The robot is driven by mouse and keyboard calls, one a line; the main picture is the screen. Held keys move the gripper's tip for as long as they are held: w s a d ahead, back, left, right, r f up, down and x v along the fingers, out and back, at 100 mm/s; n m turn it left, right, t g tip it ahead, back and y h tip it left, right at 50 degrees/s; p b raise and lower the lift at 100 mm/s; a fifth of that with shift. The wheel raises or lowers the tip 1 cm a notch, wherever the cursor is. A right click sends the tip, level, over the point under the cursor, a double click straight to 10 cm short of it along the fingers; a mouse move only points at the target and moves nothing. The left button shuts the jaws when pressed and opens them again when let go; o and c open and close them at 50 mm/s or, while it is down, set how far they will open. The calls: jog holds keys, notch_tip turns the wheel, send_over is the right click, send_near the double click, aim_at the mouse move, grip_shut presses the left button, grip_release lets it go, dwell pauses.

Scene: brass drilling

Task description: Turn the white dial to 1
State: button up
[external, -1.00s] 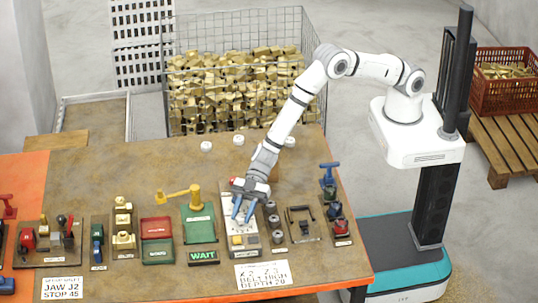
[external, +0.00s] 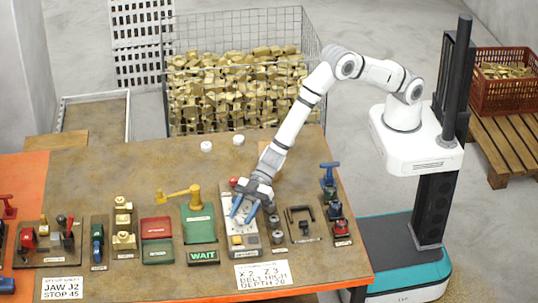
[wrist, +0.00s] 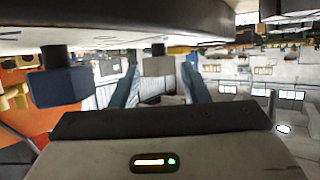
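My gripper (external: 242,212) is over the upper part of a light grey control panel (external: 243,240) near the table's front right. Its two blue fingers are apart, and they point down and toward the front left. In the wrist view the blue fingers of my gripper (wrist: 160,88) also stand apart, with a gap between them. I cannot make out the white dial or its numbers; my gripper covers part of the panel. A red knob (external: 233,181) shows at the panel's back end. I cannot tell whether the fingers touch anything.
Grey round pieces (external: 277,237) stand close to the panel's right. A blue-handled tool (external: 329,178) stands further right. The table behind the panel is mostly clear, with white pucks (external: 206,146).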

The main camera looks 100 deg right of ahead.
jog(key=shift+o, duration=0.9)
jog(key=b+v, duration=0.1)
jog(key=v, duration=0.6)
jog(key=shift+s+d+r+b, duration=0.2)
jog(key=shift+d+b, duration=0.1)
jog(key=shift+b, duration=0.1)
